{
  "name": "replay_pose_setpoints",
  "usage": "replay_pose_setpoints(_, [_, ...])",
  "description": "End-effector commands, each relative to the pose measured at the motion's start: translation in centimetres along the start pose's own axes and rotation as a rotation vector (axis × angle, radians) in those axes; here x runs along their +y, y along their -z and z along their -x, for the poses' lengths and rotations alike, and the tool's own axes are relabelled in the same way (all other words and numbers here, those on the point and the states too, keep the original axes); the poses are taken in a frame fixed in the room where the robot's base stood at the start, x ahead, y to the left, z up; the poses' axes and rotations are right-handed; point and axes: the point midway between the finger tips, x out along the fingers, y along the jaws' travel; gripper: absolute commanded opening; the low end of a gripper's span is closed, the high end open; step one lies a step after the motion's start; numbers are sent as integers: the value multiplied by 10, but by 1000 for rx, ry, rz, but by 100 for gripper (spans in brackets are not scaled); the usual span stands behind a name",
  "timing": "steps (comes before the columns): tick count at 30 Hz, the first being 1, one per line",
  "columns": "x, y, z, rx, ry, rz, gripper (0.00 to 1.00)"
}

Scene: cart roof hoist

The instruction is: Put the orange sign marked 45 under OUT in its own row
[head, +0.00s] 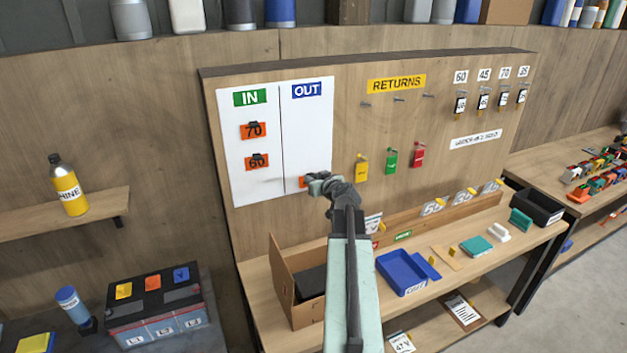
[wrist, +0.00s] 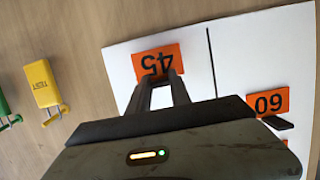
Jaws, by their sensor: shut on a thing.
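The orange sign marked 45 (wrist: 157,62) appears upside down in the wrist view, at the tips of my gripper (wrist: 161,88), which is shut on it. It is over the OUT column of the white board (head: 235,185), lower than the row of the 60 sign. I cannot tell whether it touches the board. In the head view my gripper (head: 322,182) hides most of it; only an orange edge shows. The OUT label (head: 306,91) is blue. Under the green IN label (head: 249,97) hang orange signs 70 (head: 253,131) and 60 (head: 257,161).
Yellow (head: 361,168), green (head: 391,161) and red (head: 417,155) tags hang right of the board, under the RETURNS label (head: 396,84). Below stands a bench with an open cardboard box (head: 283,280) and a blue tray (head: 392,272). The OUT column above my gripper is bare.

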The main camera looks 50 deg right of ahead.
Motion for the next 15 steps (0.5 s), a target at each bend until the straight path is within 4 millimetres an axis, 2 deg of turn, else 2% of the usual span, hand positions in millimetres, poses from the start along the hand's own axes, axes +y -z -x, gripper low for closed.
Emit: replay_pose_setpoints(15, [0,2,-7,0,0,1,0])
